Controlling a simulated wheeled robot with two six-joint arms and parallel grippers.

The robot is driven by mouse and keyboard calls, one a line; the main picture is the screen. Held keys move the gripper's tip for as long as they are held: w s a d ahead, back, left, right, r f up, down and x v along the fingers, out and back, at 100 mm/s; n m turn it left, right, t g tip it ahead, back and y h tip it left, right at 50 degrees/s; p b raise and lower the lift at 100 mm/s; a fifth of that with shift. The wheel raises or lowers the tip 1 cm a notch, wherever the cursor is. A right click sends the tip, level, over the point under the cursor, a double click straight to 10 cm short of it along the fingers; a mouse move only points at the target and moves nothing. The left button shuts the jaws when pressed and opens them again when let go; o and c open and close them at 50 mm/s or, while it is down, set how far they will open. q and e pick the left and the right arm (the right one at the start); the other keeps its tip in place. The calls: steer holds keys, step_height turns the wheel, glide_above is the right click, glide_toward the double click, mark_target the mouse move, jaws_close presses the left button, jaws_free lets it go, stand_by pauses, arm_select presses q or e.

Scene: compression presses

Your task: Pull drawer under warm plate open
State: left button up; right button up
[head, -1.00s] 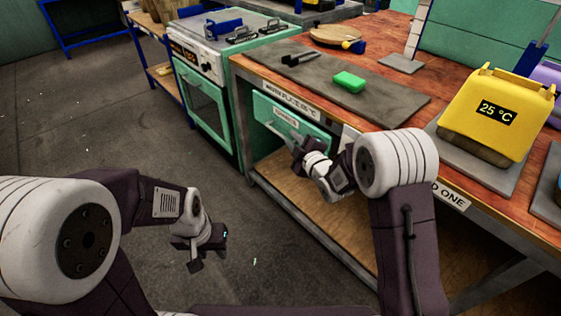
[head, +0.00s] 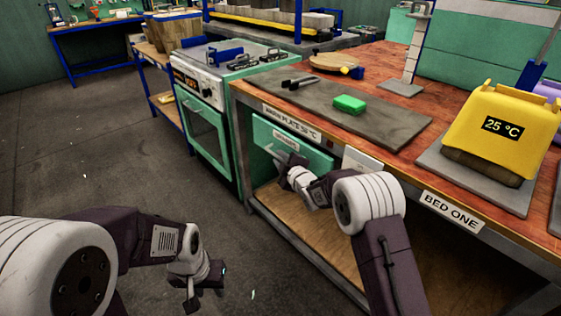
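The warm plate is a dark grey slab (head: 395,125) on the wooden bench, with a "WARM PLATE 50 °C" label (head: 291,121) on the bench edge. Below that label is the drawer with a green front (head: 318,161) and a small white tag. It looks shut, in line with the bench frame. My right gripper (head: 280,160) is right at the drawer front, below the tag. Its fingers are small and dark there, and I cannot tell whether they hold a handle. My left gripper (head: 207,288) is empty above the floor, its fingers apart.
A green block (head: 349,103) and black tongs (head: 299,82) lie on the warm plate. A yellow "25 °C" container (head: 502,125) stands to the right. A green oven (head: 205,115) stands left of the bench. The floor before the drawer is clear.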

jaws_close()
stand_by(1.4)
